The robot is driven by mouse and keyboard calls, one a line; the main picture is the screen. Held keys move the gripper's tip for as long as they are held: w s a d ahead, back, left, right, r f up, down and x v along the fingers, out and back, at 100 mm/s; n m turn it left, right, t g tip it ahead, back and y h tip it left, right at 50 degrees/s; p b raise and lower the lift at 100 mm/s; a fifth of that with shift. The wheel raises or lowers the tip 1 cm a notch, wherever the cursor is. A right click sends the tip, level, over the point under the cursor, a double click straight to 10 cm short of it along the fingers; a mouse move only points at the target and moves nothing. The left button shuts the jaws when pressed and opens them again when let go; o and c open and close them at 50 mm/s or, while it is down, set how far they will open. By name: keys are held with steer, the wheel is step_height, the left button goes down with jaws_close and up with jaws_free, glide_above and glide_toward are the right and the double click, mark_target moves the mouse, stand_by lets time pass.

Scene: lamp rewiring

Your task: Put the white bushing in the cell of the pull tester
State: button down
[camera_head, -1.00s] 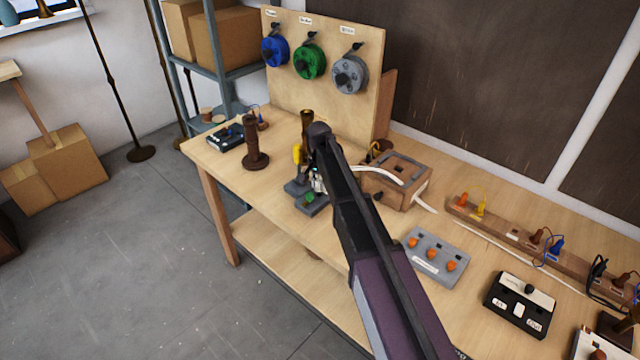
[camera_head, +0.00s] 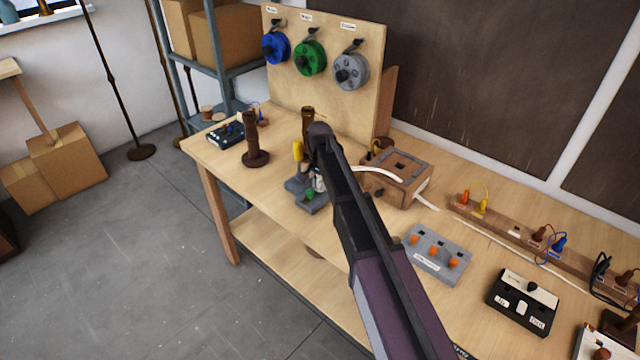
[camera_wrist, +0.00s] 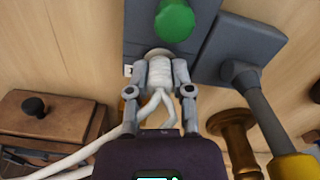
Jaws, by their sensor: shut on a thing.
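The white bushing (camera_wrist: 160,73) is a ribbed white piece with white cord (camera_wrist: 150,105) running from it. My gripper (camera_wrist: 160,72) is shut on it, one finger on each side. The pull tester (camera_wrist: 240,52) is grey, with a green button (camera_wrist: 175,20) and a lever with a yellow handle (camera_wrist: 290,166). The bushing is over or against its grey body, near the green button. I cannot tell whether it is inside the cell or above it. In the head view the pull tester (camera_head: 298,187) stands near the bench's front edge, partly hidden by my arm.
A wooden box (camera_head: 397,180) stands right of the pull tester, with the white cord passing over it. A dark brown stand (camera_head: 252,140) is to the left. A brass post (camera_head: 307,122) stands behind. A grey panel with orange knobs (camera_head: 436,254) lies to the right.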

steer(key=shift+f+b, duration=0.55)
steer(key=shift+b, duration=0.05)
stand_by(1.1)
steer(key=shift+c, duration=2.2)
jaws_free()
steer(key=shift+r, duration=0.2)
